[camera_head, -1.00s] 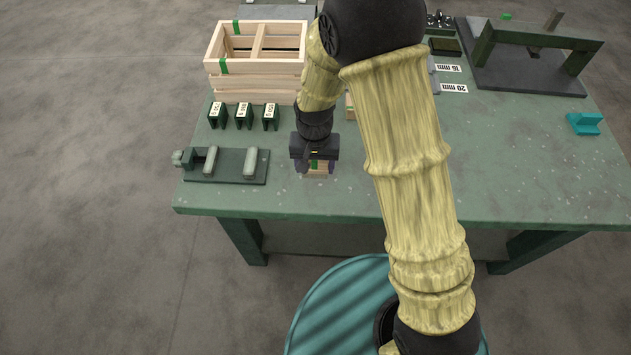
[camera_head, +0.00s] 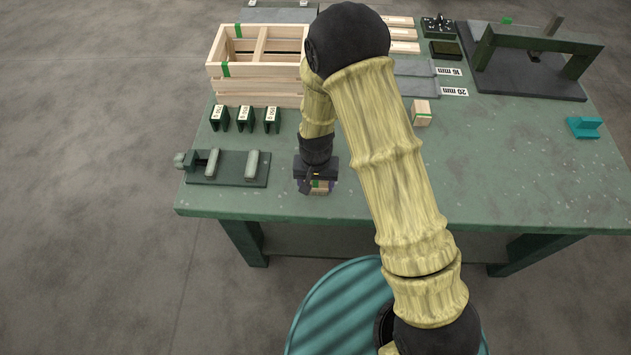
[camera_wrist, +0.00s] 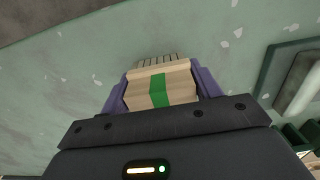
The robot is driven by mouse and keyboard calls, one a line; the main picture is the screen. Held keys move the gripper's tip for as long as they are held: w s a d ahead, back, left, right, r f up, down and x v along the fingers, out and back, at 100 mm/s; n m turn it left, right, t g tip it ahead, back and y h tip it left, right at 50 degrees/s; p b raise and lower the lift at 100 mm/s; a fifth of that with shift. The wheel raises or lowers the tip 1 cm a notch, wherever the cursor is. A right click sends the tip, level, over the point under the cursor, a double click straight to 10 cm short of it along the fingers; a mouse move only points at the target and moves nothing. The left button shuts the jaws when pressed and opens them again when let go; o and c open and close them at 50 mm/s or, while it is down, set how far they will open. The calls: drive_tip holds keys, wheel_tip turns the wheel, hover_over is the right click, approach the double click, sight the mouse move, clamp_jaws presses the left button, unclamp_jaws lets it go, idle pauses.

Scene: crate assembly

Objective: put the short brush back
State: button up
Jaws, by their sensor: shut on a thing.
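My gripper (camera_head: 318,187) is near the table's front edge, pointing down, shut on a pale wooden piece (camera_wrist: 160,88) with a green band. In the wrist view it sits between the two purple fingers, and a row of pale strips with dark gaps, like bristles, shows at its far end. I take it for the short brush. In the head view only a little of it (camera_head: 321,184) shows below the gripper. Whether it touches the table I cannot tell. Another wooden block (camera_head: 422,114) with a green band stands on the table right of my arm.
A wooden crate (camera_head: 255,86) stands at the back left, with several labelled dark green clips (camera_head: 245,116) before it. A grey-green clamp fixture (camera_head: 228,167) lies left of my gripper. Grey plates (camera_head: 415,87), a press frame (camera_head: 535,50) and a teal block (camera_head: 584,127) lie to the right.

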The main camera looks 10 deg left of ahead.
drive_tip(key=shift+f, duration=0.1)
drive_tip(key=o, duration=1.1)
drive_tip(key=shift+s, duration=0.1)
drive_tip(key=shift+o, duration=0.2)
wheel_tip(320, 180, up, 12)
drive_tip(key=shift+r+b, duration=0.15)
drive_tip(key=shift+b, duration=0.5)
drive_tip(key=s+d+r+t, duration=0.1)
drive_tip(key=s+d+r, duration=0.1)
drive_tip(key=d, duration=0.5)
drive_tip(key=s+d+r, duration=0.3)
drive_tip(key=d, duration=0.4)
drive_tip(key=s+d+r+t, duration=0.1)
drive_tip(key=s+d+r, duration=0.2)
drive_tip(key=d, duration=0.4)
drive_tip(key=shift+s+r+m+t, duration=0.2)
drive_tip(key=shift+r+m+t, duration=0.1)
drive_tip(key=shift+r, duration=0.05)
